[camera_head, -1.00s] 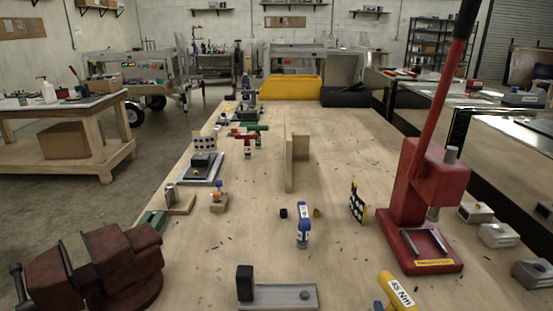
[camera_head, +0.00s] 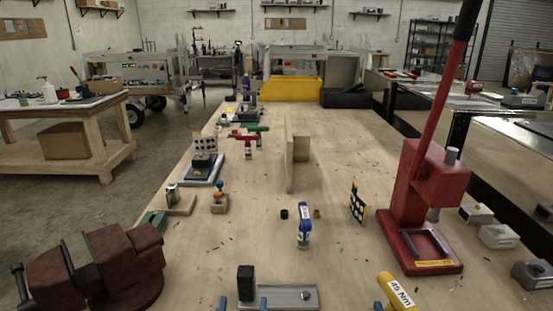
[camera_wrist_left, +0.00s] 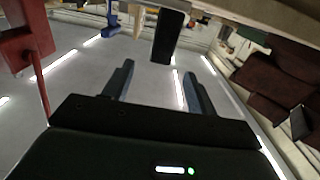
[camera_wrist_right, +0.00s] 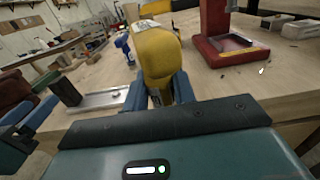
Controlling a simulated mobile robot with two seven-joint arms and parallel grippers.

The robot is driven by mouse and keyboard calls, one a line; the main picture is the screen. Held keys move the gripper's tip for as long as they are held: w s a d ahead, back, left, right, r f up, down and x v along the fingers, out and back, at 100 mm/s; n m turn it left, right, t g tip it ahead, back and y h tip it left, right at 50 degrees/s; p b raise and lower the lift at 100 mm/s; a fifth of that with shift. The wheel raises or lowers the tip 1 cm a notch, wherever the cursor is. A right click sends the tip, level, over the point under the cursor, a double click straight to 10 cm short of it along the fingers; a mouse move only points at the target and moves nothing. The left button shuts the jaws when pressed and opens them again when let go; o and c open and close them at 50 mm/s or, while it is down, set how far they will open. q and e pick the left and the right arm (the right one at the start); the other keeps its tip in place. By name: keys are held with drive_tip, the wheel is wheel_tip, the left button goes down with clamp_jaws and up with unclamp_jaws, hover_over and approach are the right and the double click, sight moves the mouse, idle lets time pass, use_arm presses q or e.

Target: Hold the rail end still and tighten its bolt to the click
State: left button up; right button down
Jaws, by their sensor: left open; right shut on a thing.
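The rail end (camera_head: 285,293) is a flat grey channel on the bench at the bottom of the head view, with an upright black block (camera_head: 246,281) at its left. A round bolt head (camera_head: 305,294) shows near its right end. My left gripper (camera_head: 243,304) is open, its blue fingertips on the near side of the block. In the left wrist view the block (camera_wrist_left: 168,38) stands ahead of the spread fingers (camera_wrist_left: 160,85). My right gripper (camera_wrist_right: 158,88) is shut on the yellow 45 Nm torque tool (camera_wrist_right: 157,55), right of the rail; the tool (camera_head: 397,292) hides its grip.
A red arbor press (camera_head: 430,190) stands at the right and a dark red vise (camera_head: 95,270) at the left. A blue-and-white tool (camera_head: 304,225) stands upright beyond the rail. An upright wooden board (camera_head: 290,160) is farther back. Bench space around the rail is mostly clear.

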sight(247, 268)
use_arm(q)
drive_tip(key=w, duration=1)
drive_tip(key=shift+w, duration=0.2)
drive_tip(key=shift+a, duration=0.1)
drive_tip(key=c, duration=1.2)
clamp_jaws()
